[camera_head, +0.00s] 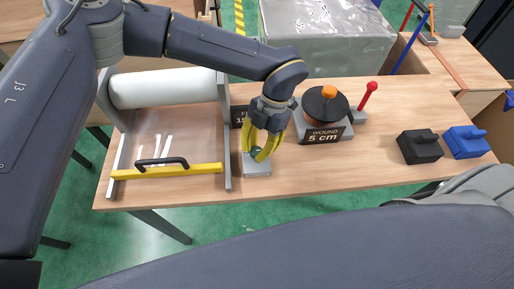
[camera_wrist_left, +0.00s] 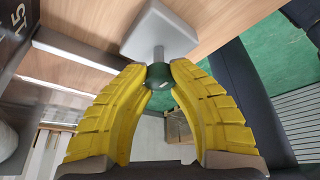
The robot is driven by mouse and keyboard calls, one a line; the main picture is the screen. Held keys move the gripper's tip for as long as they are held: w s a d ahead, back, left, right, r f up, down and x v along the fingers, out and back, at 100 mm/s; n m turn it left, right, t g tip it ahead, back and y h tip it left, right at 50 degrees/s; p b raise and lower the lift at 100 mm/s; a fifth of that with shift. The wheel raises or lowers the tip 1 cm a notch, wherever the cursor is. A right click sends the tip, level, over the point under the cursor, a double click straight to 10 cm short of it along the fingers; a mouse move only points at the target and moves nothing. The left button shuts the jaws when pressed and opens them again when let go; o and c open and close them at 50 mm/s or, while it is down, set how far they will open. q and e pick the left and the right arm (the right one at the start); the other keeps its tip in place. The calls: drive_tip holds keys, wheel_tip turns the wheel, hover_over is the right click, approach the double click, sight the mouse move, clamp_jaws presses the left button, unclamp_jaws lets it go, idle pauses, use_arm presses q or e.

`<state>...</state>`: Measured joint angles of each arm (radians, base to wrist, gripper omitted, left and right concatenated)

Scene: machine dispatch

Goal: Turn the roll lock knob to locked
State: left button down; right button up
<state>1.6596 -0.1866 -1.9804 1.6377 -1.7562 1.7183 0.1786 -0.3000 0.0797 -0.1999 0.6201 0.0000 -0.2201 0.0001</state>
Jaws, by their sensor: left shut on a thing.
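The roll lock knob is a dark green knob (camera_wrist_left: 159,76) on a short metal stem, rising from a light grey block (camera_head: 257,168). The block stands near the front edge of the table, right of the roll stand; it also shows in the left wrist view (camera_wrist_left: 160,32). My left gripper (camera_head: 260,154) has its yellow fingers closed around the knob from above. In the left wrist view the fingertips (camera_wrist_left: 159,78) touch the knob on both sides. No locked or unlocked marking is readable. My right gripper is not visible; only part of my right arm shows at lower right.
A white roll (camera_head: 163,88) lies in a stand behind a yellow bar with a black handle (camera_head: 166,171). The front middle tabletop is clear.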

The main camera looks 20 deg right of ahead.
use_arm(q)
drive_tip(key=c, duration=1.3)
unclamp_jaws()
drive_tip(key=shift+s+a, duration=0.2)
drive_tip(key=shift+a, duration=0.05)
drive_tip(key=shift+o, duration=1.2)
drive_tip(key=shift+w+d, duration=0.1)
drive_tip(key=v, duration=1.2)
